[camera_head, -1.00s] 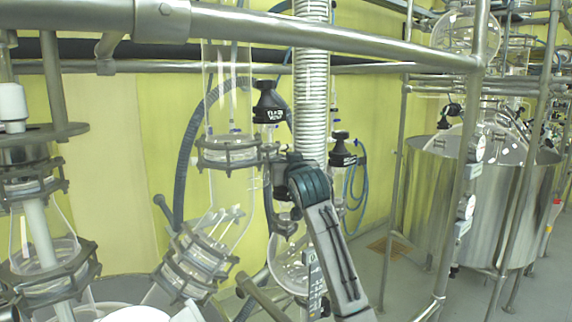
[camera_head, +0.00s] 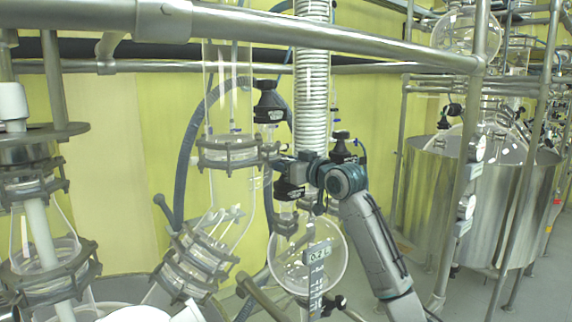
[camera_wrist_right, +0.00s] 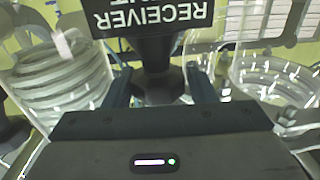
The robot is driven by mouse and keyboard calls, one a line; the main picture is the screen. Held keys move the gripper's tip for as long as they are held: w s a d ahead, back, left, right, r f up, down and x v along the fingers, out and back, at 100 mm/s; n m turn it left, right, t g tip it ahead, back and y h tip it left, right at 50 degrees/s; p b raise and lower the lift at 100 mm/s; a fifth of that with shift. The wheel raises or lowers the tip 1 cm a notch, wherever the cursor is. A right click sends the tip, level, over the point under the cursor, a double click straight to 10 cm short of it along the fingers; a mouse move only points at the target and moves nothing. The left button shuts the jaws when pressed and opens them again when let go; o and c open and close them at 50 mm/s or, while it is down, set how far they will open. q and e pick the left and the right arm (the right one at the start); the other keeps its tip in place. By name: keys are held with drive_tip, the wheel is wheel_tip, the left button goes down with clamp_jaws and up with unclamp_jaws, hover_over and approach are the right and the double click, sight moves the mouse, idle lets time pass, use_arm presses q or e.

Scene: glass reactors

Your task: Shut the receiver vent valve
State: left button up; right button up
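The receiver vent valve has a black knob with a dark label; in the right wrist view the label (camera_wrist_right: 155,15) reads "RECEIVER" upside down, with its second line partly cut off. The black knob (camera_wrist_right: 160,84) is below it, between the two fingers of my right gripper (camera_wrist_right: 160,90). The fingers stand apart, with a gap visible on each side of the knob. In the head view my right gripper (camera_head: 290,170) reaches in from the right at the black valve knob (camera_head: 289,190), above the round receiver flask (camera_head: 330,262). My left gripper is not in view.
Another labelled black valve knob (camera_head: 270,103) is up and left, and a further black knob (camera_head: 341,150) is behind my right wrist. A steel rail (camera_head: 330,36) crosses in front, above my arm.

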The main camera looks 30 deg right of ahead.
drive_tip(key=c, duration=0.5)
drive_tip(key=shift+o, duration=0.2)
drive_tip(key=shift+a+m+h, duration=0.1)
drive_tip(key=shift+m+h, duration=1)
drive_tip(key=shift+h, duration=0.65)
drive_tip(key=shift+m+h, duration=1.1)
drive_tip(key=shift+h, duration=0.65)
drive_tip(key=shift+m+g+h, duration=0.65)
drive_tip(key=shift+m+h, duration=0.35)
drive_tip(key=shift+h, duration=0.45)
drive_tip(key=shift+m+g+h, duration=0.65)
drive_tip(key=shift+m+h, duration=0.35)
drive_tip(key=shift+h, duration=0.45)
drive_tip(key=o, duration=0.8)
drive_tip(key=shift+c, duration=0.2)
drive_tip(key=n+t+y, duration=0.1)
drive_tip(key=y, duration=0.1)
drive_tip(key=n+y, duration=0.2)
drive_tip(key=n+t+y, duration=0.1)
drive_tip(key=y, duration=0.1)
drive_tip(key=shift+s+d+n+t+y, duration=0.1)
drive_tip(key=shift+d+n+t+y, duration=0.2)
drive_tip(key=shift+y, duration=0.1)
drive_tip(key=shift+a+n+y, duration=0.1)
drive_tip(key=shift+n+y, duration=1.8)
drive_tip(key=shift+y, duration=1.1)
